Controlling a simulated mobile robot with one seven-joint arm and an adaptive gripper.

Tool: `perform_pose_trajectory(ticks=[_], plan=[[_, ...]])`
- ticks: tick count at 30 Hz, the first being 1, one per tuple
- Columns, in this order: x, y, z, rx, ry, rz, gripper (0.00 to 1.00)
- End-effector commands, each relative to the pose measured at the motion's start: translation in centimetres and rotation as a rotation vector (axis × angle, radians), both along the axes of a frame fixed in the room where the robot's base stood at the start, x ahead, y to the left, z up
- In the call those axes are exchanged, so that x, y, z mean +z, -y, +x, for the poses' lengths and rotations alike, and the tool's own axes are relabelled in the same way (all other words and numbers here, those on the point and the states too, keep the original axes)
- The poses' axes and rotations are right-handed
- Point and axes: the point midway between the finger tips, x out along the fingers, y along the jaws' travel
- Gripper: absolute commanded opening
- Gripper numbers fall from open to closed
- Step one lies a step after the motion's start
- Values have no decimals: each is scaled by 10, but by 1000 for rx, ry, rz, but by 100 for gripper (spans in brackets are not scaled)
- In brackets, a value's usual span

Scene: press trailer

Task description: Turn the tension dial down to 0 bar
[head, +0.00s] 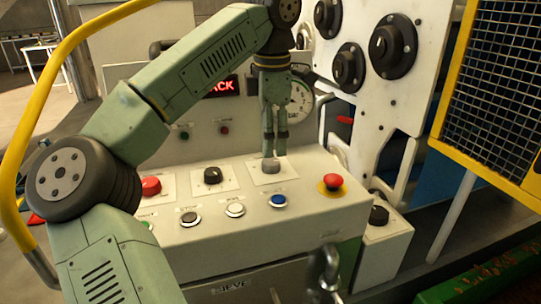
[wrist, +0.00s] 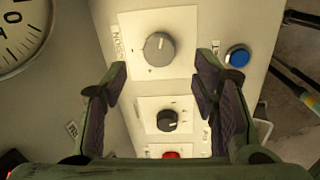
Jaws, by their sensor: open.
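The tension dial (head: 270,166) is a grey round knob on a white plate on the sloped console top. In the wrist view the dial (wrist: 159,46) has a pale pointer line and a partly readable label beside it. My gripper (head: 274,153) points down close to the dial, fingers apart and nothing between them. In the wrist view my gripper (wrist: 163,82) has a finger on either side, and the dial sits toward the top, just beyond the fingertips. I cannot tell if a finger touches it. A round gauge (head: 299,101) stands behind, partly covered by my arm; its reading is unclear.
A black knob (head: 212,175) and a red button (head: 151,186) lie left of the dial. A blue button (head: 278,200) and a white button (head: 235,209) are in front. A red mushroom button (head: 332,182) is on the right. A red-lit display (head: 222,87) is behind.

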Motion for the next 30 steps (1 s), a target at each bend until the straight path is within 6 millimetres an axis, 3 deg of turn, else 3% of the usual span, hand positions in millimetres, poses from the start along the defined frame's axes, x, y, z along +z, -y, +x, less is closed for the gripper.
perform_pose_trajectory(ticks=[3,10,22,30], plan=[[-22,0,1,-3,-4,-3,54],[-47,0,3,-2,-2,-2,54],[-53,0,4,0,1,-1,53],[-52,0,4,-1,0,-1,35]])
